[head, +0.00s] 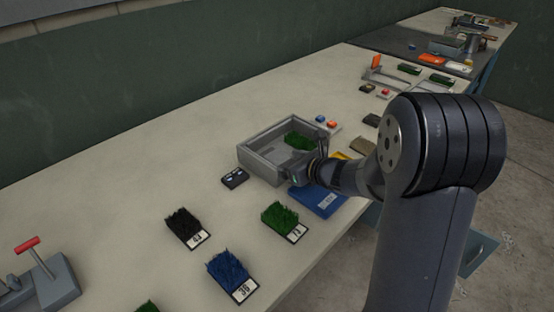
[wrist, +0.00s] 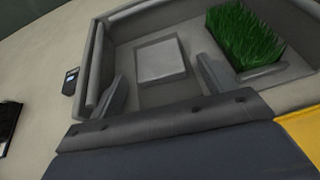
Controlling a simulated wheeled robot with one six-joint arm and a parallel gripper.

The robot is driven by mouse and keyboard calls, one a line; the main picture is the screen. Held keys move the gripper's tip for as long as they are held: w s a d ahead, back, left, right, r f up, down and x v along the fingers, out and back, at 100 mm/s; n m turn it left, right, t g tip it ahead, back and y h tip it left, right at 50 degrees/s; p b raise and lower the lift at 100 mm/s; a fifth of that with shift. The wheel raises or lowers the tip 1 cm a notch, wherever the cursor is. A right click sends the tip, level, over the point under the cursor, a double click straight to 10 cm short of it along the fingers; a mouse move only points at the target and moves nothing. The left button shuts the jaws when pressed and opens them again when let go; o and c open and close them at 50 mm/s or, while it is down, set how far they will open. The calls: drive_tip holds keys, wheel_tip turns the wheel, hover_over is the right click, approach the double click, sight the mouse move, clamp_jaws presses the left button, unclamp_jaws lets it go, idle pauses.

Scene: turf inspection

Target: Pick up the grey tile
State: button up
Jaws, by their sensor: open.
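The grey tile (wrist: 161,62) is a pale square. It lies flat on the floor of a grey tray (wrist: 96,55), seen in the wrist view. In the head view I cannot make the tile out inside the tray (head: 260,167). My gripper (wrist: 166,84) is open, with one finger on each side of the near part of the tile in the picture. Nothing is held between the fingers. Whether they touch the tile or hover above it I cannot tell. In the head view my gripper (head: 302,173) is at the tray's near right wall.
A green turf piece (wrist: 245,38) shares the tray, right of the tile. A blue mat (head: 318,203) and a yellow item (head: 338,156) lie nearby. A small black device (head: 235,178) sits left of the tray. Black (head: 183,226), green (head: 280,218) and blue (head: 228,268) turf samples stand in front.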

drive_tip(key=shift+w+a+f, duration=0.1)
drive_tip(key=shift+w+a, duration=0.1)
drive_tip(key=shift+w, duration=0.05)
drive_tip(key=shift+c, duration=0.4)
drive_tip(key=c, duration=1)
